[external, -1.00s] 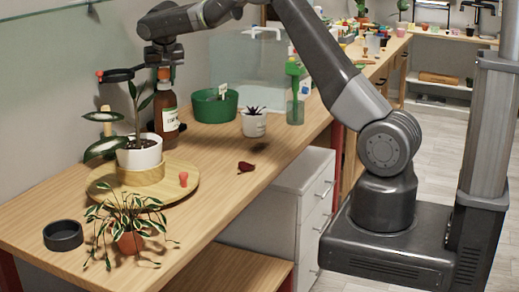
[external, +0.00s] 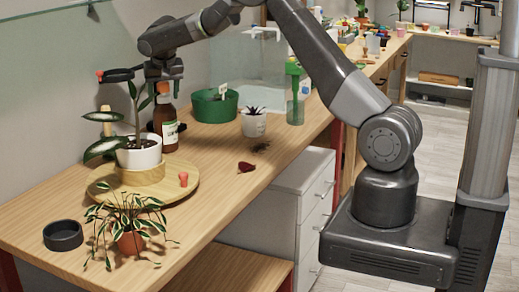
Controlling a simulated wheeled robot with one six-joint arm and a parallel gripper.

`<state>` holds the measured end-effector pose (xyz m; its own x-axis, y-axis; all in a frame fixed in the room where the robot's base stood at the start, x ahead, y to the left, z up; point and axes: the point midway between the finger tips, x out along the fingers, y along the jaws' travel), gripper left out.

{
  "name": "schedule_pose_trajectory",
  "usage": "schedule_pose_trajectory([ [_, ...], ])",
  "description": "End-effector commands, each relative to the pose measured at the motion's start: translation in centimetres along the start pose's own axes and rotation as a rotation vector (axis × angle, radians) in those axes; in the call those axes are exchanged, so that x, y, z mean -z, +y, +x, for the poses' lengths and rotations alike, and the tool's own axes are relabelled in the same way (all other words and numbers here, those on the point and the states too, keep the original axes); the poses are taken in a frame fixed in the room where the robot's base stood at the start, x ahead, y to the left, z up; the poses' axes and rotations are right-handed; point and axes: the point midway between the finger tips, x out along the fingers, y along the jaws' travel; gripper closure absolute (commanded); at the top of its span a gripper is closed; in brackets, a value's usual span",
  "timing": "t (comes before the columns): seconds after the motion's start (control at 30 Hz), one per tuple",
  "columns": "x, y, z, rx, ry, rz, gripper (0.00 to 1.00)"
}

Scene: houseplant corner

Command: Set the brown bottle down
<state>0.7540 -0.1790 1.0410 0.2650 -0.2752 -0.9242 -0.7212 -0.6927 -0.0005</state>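The brown bottle (external: 158,120) with a pale label and an orange-red cap stands upright at the back of the wooden bench, behind the white-potted plant. My gripper (external: 164,84) points down and is shut on the bottle at its cap and neck. The bottle's base is at or very close to the bench top; the pot and wooden plate partly hide that spot, so I cannot tell if it touches.
The white-potted plant (external: 140,155) stands on a round wooden plate (external: 192,192) just in front. A green tub (external: 214,107), small succulent pot (external: 254,124) and green-topped bottle (external: 295,105) are to the right. A trailing plant (external: 130,240) and black dish (external: 62,236) are nearer.

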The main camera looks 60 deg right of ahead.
Motion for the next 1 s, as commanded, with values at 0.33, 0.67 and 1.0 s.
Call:
schedule_pose_trajectory([
  [0.33,0.1,-0.1,-1.5,0.003,0.003,0.000,0.42],
  [0.67,0.1,-0.1,-8.6,0.003,0.004,0.000,0.42],
  [1.0,0.1,0.0,-12.2,0.000,0.000,0.000,0.42],
])
